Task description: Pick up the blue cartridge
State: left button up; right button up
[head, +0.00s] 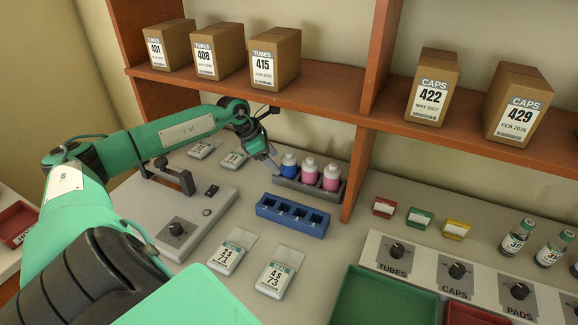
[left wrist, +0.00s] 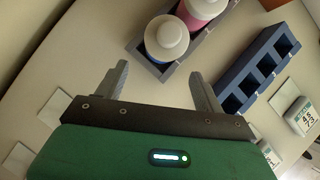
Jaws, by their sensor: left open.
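The blue cartridge (head: 289,170) is a blue bottle with a white cap, upright at the left end of a grey rack (head: 312,190). Two pink cartridges (head: 310,174) stand in the same rack to its right. My left gripper (head: 272,160) is just left of the blue cartridge. In the left wrist view, my left gripper (left wrist: 160,85) is open and empty, and the blue cartridge (left wrist: 158,50) lies just beyond the gap between the fingers, apart from them. My right gripper is not in view.
An empty blue rack (head: 292,216) with several slots stands in front of the grey rack. A grey device with a knob (head: 180,228) is to the left. A shelf (head: 350,113) with boxes overhangs behind. A green tray (head: 385,297) and a control panel (head: 455,275) are at front right.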

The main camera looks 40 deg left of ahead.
aim_at(284, 158)
pick_arm(q)
jog(key=shift+w+d+r, duration=0.1)
jog(key=shift+w+d, duration=0.15)
jog(key=shift+w, duration=0.05)
jog(key=shift+w+d, duration=0.15)
jog(key=shift+w+d+p, duration=0.45)
jog(key=shift+w+d, duration=0.15)
jog(key=shift+w, duration=0.15)
jog(key=shift+x, duration=1.05)
jog(key=shift+w+d+f+p, duration=0.2)
jog(key=shift+w+f+p, duration=0.1)
jog(key=shift+w+f, duration=0.15)
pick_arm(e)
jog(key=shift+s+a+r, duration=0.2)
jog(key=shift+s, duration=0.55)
pick_arm(q)
jog(key=shift+c, duration=0.4)
